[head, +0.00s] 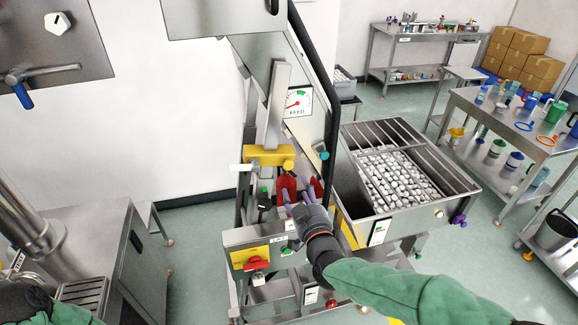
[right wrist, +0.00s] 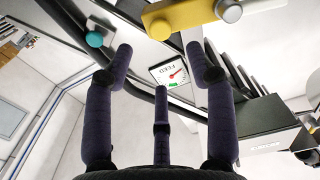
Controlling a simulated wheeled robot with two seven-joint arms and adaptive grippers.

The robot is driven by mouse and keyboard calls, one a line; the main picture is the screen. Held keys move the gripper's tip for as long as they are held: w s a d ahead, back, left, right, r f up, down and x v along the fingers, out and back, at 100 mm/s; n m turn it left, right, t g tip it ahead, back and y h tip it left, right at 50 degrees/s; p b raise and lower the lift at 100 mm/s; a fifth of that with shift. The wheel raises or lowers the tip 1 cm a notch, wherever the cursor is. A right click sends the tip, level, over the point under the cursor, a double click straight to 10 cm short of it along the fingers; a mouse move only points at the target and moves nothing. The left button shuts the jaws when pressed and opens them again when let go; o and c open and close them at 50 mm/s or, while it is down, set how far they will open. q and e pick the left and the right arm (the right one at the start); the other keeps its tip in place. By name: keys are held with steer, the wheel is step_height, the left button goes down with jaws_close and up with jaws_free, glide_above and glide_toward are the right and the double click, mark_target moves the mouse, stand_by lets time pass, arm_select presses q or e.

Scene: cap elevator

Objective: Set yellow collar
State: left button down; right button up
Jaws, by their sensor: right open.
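The yellow collar (head: 262,155) is a block on the grey slanted column of the cap elevator, below the FEED gauge, with a yellow knob at its right end and a pale bar sticking out to its left. In the right wrist view the yellow collar (right wrist: 176,17) is at the top edge, beyond the fingers. My right gripper (head: 296,192) is open and empty, just below and right of the collar and apart from it. Its spread dark purple fingers (right wrist: 159,62) fill the wrist view. Only the dark wrist of my left gripper (head: 24,302) shows at the lower left; its fingers are hidden.
The FEED gauge (head: 298,102) is above the collar. A teal knob (head: 323,154) and red parts (head: 287,186) are close to my right gripper. A hopper (head: 455,178) of white caps stands right. A control box (head: 250,258) with a red knob is below.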

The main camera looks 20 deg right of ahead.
mark_target(289, 167)
steer(key=shift+w+d+b, duration=0.1)
steer(key=shift+w+d, duration=0.2)
steer(key=shift+w, duration=1.5)
steer(key=shift+w+d+b, duration=0.1)
steer(key=shift+w+d, duration=0.15)
steer(key=shift+w, duration=1.5)
steer(key=shift+w+d+b, duration=0.1)
steer(key=shift+w+d, duration=0.2)
steer(key=shift+w, duration=1.5)
jaws_close()
